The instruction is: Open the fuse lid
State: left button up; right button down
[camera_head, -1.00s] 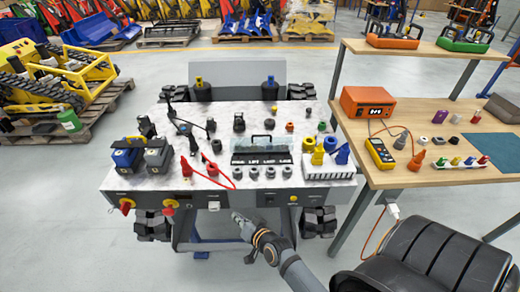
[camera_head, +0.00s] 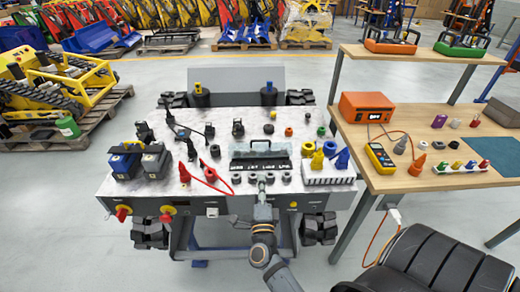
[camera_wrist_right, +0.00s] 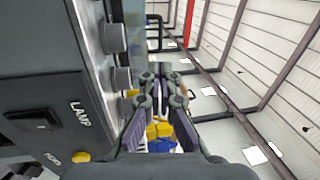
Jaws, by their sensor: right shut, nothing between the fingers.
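The fuse box sits on the carrier's top panel, with a see-through lid (camera_head: 261,150) that has a dark handle on top. The lid looks closed over a dark labelled strip. My right gripper (camera_head: 262,188) is at the panel's front edge, just in front of the row of grey knobs below the box, pointing towards the lid. Its fingers also show in the right wrist view (camera_wrist_right: 164,76), shut and empty, beside the knobs (camera_wrist_right: 113,38). I cannot tell whether they touch anything. My left gripper is not in view.
A wooden bench (camera_head: 420,186) and black seat (camera_head: 440,262) lie further right.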

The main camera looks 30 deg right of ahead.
jog(key=p, duration=0.3)
send_near(260, 146)
jog(key=w+d+r, duration=0.2)
jog(key=w, duration=0.1)
jog(key=w+d+r, duration=0.1)
jog(key=r, duration=0.1)
jog(key=shift+w+r, duration=0.1)
jog(key=shift+w, duration=0.3)
jog(key=shift+a, duration=0.1)
